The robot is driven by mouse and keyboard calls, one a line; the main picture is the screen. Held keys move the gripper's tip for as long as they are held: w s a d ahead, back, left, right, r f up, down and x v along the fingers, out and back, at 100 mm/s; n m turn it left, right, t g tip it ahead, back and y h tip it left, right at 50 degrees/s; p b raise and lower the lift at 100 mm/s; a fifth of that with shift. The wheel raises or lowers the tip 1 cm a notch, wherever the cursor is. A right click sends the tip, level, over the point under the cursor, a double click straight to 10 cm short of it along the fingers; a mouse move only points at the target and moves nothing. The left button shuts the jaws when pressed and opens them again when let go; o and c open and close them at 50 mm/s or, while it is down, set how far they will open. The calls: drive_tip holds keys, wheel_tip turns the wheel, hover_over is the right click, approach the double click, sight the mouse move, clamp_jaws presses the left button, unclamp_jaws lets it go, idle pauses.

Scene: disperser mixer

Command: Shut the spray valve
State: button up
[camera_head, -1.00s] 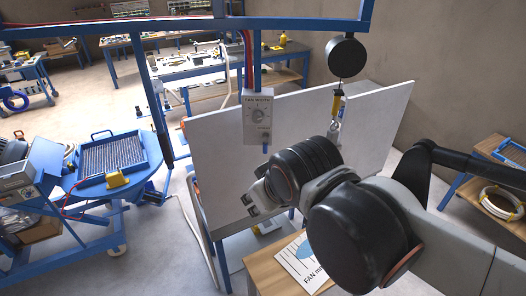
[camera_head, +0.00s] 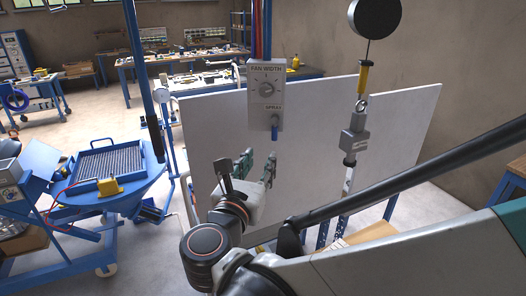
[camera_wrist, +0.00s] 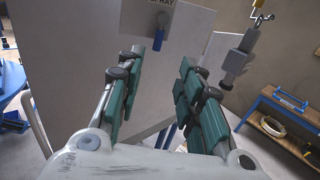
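A grey control box (camera_head: 265,72) labelled FAN WIDTH and SPRAY hangs in front of the white panel. The spray valve is a small blue lever (camera_head: 275,133) pointing down from the bottom of the box. It also shows in the wrist view (camera_wrist: 159,42), beyond the fingers, below the SPRAY label. My gripper (camera_head: 257,168) is open and empty, with green-padded fingers. It is below and slightly left of the lever in the head view, apart from it.
A white panel (camera_head: 345,105) stands behind the box. A hanging sprayer fitting (camera_head: 353,138) with a yellow part hangs to the right from a black reel (camera_head: 374,16). A blue round table (camera_head: 135,190) with a tray is at left. A blue post (camera_head: 142,80) stands between.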

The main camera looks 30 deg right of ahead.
sight(273, 133)
drive_tip(key=x, duration=1.4)
drive_tip(key=shift+w+a+r, duration=0.1)
drive_tip(key=shift+c, duration=0.6)
clamp_jaws()
